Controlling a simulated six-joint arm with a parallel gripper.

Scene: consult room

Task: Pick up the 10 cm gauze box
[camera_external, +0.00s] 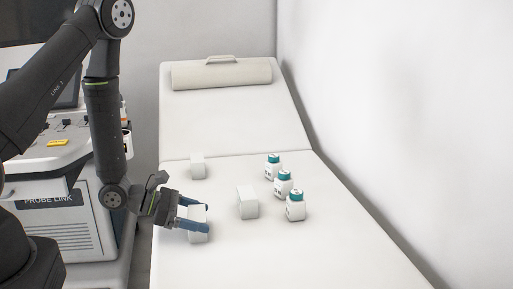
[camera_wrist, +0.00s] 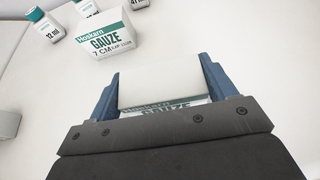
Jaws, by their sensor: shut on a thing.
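My gripper (camera_external: 205,217) is shut on a white gauze box (camera_external: 197,238) at the near left of the couch. In the wrist view my gripper (camera_wrist: 158,70) has one blue finger on each side of this box, whose green-and-white label (camera_wrist: 165,109) reads "Hoskarn GAUZE". Its size line is hidden by my gripper body. I cannot tell whether the box rests on the couch or is lifted. A second gauze box (camera_external: 247,202) stands to the right, and in the wrist view this box (camera_wrist: 110,38) reads "7 CM".
A third pale box (camera_external: 197,166) stands farther back on the couch (camera_external: 290,260); its label is not readable. A rolled cushion (camera_external: 220,74) lies at the back. The couch's near right is clear.

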